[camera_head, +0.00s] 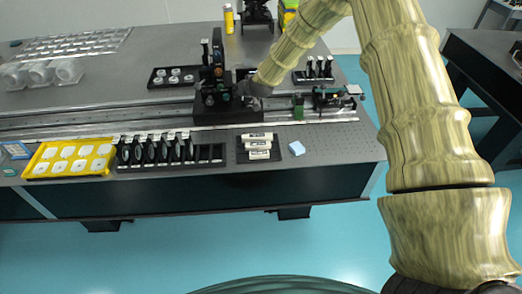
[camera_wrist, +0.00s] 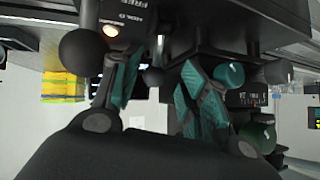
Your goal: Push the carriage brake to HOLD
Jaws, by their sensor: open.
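The black carriage (camera_head: 215,108) sits on the long rail, with dark optics upright on it. My gripper (camera_head: 246,90) is at its right side, small and partly merged with the dark parts there. In the wrist view, my gripper (camera_wrist: 163,84) is open, with teal pads on both fingers. A black ball-ended lever (camera_wrist: 153,76) shows between the fingers; contact cannot be told. A larger black ball knob (camera_wrist: 82,50) is left of the fingers. A dark panel (camera_wrist: 135,14) above has small lettering that seems to read FREE, beside a lit orange lamp (camera_wrist: 110,31). Which knob is the brake is unclear.
Teal-ended knobs (camera_wrist: 230,75) crowd the right finger. The rail (camera_head: 340,115) runs along the optical table (camera_head: 350,143).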

